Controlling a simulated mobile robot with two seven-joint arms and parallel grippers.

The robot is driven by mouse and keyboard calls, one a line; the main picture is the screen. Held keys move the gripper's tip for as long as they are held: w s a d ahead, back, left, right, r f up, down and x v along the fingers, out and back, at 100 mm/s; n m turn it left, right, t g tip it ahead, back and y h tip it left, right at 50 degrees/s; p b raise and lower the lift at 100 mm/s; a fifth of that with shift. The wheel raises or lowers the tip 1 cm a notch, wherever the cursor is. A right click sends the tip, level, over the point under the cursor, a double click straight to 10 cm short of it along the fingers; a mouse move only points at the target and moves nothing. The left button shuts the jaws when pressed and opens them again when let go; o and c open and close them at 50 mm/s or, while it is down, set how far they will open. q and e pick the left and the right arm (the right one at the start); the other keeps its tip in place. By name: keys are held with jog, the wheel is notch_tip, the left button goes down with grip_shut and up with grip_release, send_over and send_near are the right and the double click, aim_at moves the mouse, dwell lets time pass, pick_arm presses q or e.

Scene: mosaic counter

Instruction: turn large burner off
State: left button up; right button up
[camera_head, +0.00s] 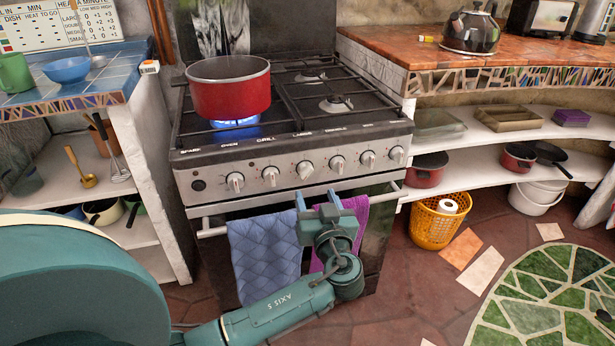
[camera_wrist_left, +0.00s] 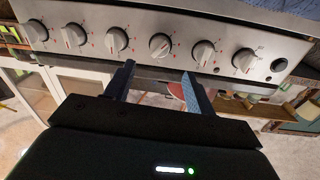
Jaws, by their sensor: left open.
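The stove's front panel carries a row of knobs, and the third from the left in the head view is the large burner knob (camera_head: 305,168), under a label that seems to read LARGE. Blue flame (camera_head: 236,130) burns under the red pot (camera_head: 230,92) on the left side of the hob. My left gripper (camera_head: 316,198) is in front of the panel, just below that knob. In the left wrist view my left gripper (camera_wrist_left: 158,74) is open and empty, with the large burner knob (camera_wrist_left: 160,45) beyond and between its fingertips, apparently untouched. My right gripper is not in view.
An oven rail (camera_head: 215,231) runs below the knobs, with a blue towel (camera_head: 263,255) and a purple towel (camera_head: 355,206) hanging near my left arm. Neighbouring knobs (camera_head: 271,175) sit close on both sides. An orange basket (camera_head: 432,228) stands right of the stove.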

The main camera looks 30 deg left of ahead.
aim_at(307, 175)
pick_arm(q)
jog(key=x, duration=0.9)
jog(key=shift+f, duration=0.1)
jog(key=shift+c, duration=0.5)
jog(key=c, duration=0.9)
jog(key=shift+s, duration=0.1)
